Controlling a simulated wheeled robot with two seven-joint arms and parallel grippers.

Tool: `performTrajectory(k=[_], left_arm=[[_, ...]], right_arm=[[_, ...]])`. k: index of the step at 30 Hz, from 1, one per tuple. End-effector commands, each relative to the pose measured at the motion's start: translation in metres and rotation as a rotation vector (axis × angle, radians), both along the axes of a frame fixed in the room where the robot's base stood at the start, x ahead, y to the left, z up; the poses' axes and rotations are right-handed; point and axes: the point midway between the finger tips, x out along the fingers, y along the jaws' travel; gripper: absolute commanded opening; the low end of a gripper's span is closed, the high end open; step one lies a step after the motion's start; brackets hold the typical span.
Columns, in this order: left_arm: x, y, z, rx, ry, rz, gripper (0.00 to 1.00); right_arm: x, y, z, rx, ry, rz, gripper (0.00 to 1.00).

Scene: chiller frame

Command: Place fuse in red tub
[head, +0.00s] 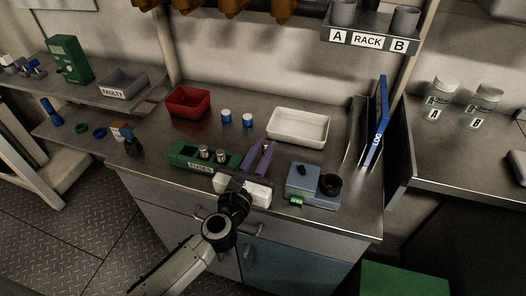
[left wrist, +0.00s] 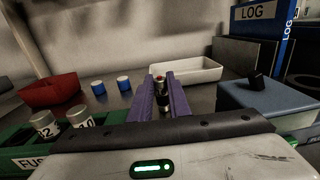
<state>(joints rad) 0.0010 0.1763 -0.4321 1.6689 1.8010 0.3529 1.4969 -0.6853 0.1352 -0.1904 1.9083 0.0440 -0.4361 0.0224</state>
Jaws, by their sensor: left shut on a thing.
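My left gripper (head: 259,157) has purple fingers, which also show in the left wrist view (left wrist: 162,98). It is shut on a small dark fuse (left wrist: 162,92) with a reddish top, held roughly upright between the fingertips. The gripper is just right of the green FUSES holder (head: 180,156), in which two silver-topped fuses (head: 204,152) stand. The red tub (head: 187,112) stands at the back left of the bench, apart from the gripper, and shows at the left in the left wrist view (left wrist: 48,98). My right gripper is not in view.
Two blue-and-white cylinders (head: 227,116) stand right of the tub. A white tray (head: 298,142) lies behind the gripper. A blue-grey device (head: 304,184) stands at its right, with a blue LOG binder (head: 378,125) beyond. A grey FAULTY bin (head: 121,90) is on the left shelf.

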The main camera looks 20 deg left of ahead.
Motion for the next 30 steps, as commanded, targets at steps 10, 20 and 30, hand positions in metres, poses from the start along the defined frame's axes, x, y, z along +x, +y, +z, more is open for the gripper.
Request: performTrajectory(k=[10, 20, 30], left_arm=[[0.0, 0.0, -0.003, 0.0, 0.0, 0.0, 0.33], [0.0, 0.0, 0.0, 0.0, 0.0, 0.0, 0.35], [-0.054, 0.005, -0.002, -0.001, 0.003, 0.0, 0.35]], right_arm=[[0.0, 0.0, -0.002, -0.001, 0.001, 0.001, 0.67], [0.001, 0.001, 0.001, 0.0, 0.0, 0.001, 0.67], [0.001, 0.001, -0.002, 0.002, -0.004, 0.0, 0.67]])
